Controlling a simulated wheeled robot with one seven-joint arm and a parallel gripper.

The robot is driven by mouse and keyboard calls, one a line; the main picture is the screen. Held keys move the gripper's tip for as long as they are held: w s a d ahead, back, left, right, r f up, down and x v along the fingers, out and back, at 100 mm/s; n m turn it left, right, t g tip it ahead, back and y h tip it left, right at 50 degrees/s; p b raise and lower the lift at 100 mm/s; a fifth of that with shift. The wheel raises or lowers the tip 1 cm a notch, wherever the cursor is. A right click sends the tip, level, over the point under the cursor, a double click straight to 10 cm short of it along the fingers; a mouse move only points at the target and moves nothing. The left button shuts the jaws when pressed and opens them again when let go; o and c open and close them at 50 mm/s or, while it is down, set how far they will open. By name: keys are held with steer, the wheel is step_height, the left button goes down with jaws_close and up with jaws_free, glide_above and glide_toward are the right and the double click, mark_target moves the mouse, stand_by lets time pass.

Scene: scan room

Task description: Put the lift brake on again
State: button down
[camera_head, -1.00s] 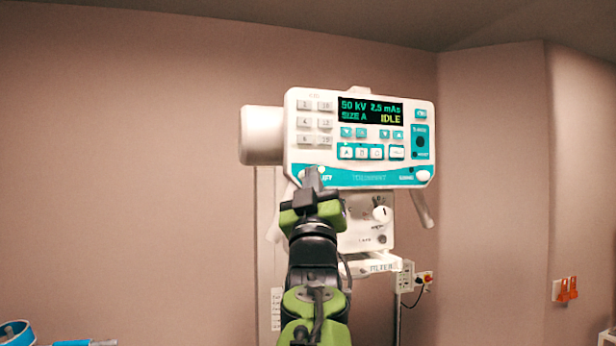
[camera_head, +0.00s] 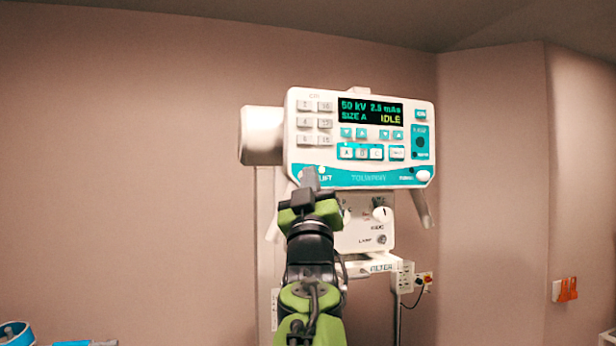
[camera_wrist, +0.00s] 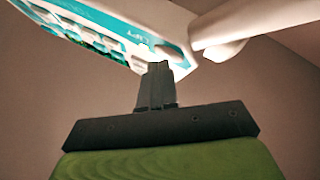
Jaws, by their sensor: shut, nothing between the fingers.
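The white control head (camera_head: 360,112) with teal trim carries a LIFT label (camera_head: 325,177) at its lower left. My gripper (camera_head: 310,170) is shut and empty, its tips at that lower left corner, hiding part of the panel beside the label. In the wrist view my gripper (camera_wrist: 158,66) points up at the panel's lower edge (camera_wrist: 110,35), with a pale round control (camera_wrist: 171,51) just beyond the tips. A bright spot shows left of that control. I cannot tell whether the tips touch it. A similar white knob (camera_head: 423,176) sits at the panel's lower right.
The screen (camera_head: 371,111) reads 50 kV, SIZE A, IDLE. A white cylinder (camera_head: 260,136) projects left of the head. A lower box (camera_head: 365,228) with knobs and a FILTER shelf (camera_head: 378,267) hang below. An orange wall switch (camera_head: 567,289) is far right. Space left of the unit is clear.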

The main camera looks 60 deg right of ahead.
steer(key=shift+w+d, duration=0.1)
stand_by(0.5)
steer(key=shift+s+a+b, duration=0.6)
steer(key=shift+b, duration=0.05)
steer(key=s+a+b, duration=0.3)
steer(key=shift+s+a, duration=0.25)
stand_by(0.5)
steer(key=shift+w+f, duration=0.1)
